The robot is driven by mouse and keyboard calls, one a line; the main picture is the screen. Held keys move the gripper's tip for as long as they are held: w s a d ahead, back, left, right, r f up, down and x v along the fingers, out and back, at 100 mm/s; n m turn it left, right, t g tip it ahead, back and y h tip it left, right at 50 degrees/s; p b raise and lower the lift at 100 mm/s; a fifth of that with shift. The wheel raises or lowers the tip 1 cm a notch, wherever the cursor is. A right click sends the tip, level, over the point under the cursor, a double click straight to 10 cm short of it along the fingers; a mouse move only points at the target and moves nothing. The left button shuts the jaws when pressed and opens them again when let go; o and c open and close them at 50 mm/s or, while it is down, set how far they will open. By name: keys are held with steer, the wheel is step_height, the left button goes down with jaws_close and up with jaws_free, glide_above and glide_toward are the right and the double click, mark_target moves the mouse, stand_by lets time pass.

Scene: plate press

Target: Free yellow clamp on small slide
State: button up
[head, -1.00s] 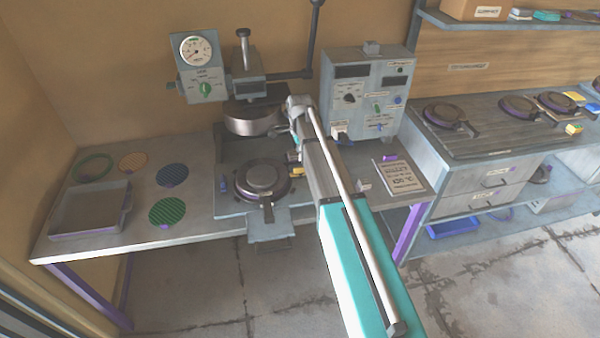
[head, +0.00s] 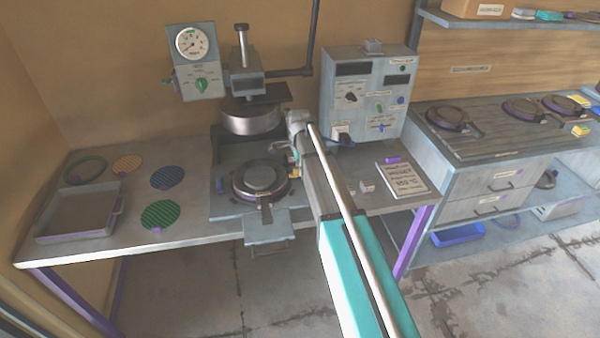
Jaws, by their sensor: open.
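The small slide (head: 268,227) sticks out from the press at the front edge of the bench. A round dark plate (head: 260,179) sits on it, handle towards the front. My gripper (head: 291,160) is open, pointing down just right of the round plate, at the yellow clamp's place. Whether its fingers touch the clamp cannot be told.
The press head (head: 252,117) hangs behind and above the plate, close to my gripper. A control box (head: 367,95) stands behind right. A label board (head: 408,178) and small pale blocks lie right of my arm. A tray (head: 78,212) and several discs lie left.

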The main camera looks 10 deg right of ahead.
steer(key=shift+f, duration=0.25)
steer(key=shift+c, duration=0.2)
jaws_close()
